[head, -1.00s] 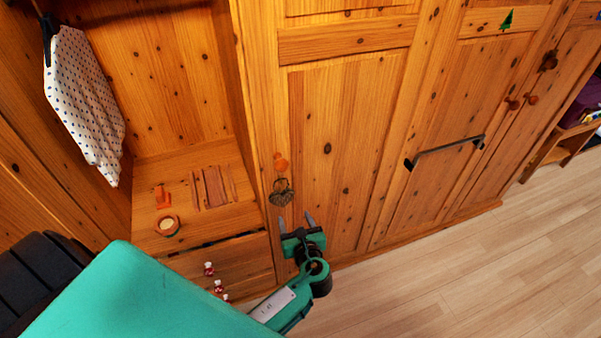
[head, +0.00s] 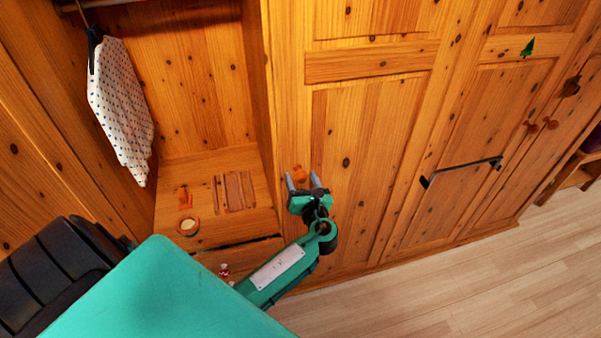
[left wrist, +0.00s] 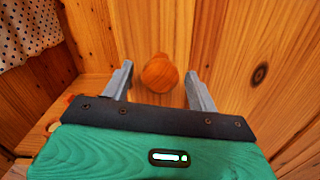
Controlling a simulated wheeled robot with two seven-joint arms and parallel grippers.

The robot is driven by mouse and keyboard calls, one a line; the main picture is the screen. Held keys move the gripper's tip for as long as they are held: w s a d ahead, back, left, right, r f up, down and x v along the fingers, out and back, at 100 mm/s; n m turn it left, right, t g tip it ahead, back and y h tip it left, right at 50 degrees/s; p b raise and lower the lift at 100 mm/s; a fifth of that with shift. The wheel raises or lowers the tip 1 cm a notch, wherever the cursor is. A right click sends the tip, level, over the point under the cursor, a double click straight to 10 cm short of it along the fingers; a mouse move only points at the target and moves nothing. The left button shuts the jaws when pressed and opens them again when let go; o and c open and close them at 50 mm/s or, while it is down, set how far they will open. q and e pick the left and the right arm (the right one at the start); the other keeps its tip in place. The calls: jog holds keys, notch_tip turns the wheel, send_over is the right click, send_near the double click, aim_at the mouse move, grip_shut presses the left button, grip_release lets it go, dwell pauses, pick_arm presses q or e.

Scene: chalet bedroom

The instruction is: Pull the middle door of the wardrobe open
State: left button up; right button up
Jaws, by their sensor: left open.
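The wardrobe's middle door (head: 365,150) is knotty pine and looks shut beside the open left section. Its round wooden knob (head: 300,173) is near the door's left edge. My left gripper (head: 302,180) is open at the knob, its fingers pointing at the door. In the left wrist view the knob (left wrist: 159,73) shows between the two fingertips, with a gap on each side; I cannot tell how deep it sits between them. The heart-shaped ornament below the knob is hidden behind the gripper. My right gripper is not in view.
The open left section holds a hanging spotted cloth (head: 122,105), a small round dish (head: 188,226) and small wooden items on a shelf. A dark bar handle (head: 462,170) is on the panel to the right. The wooden floor (head: 450,285) at the lower right is clear.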

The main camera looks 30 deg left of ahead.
pick_arm(q)
jog(key=shift+x, duration=0.9)
jog(key=shift+c, duration=0.5)
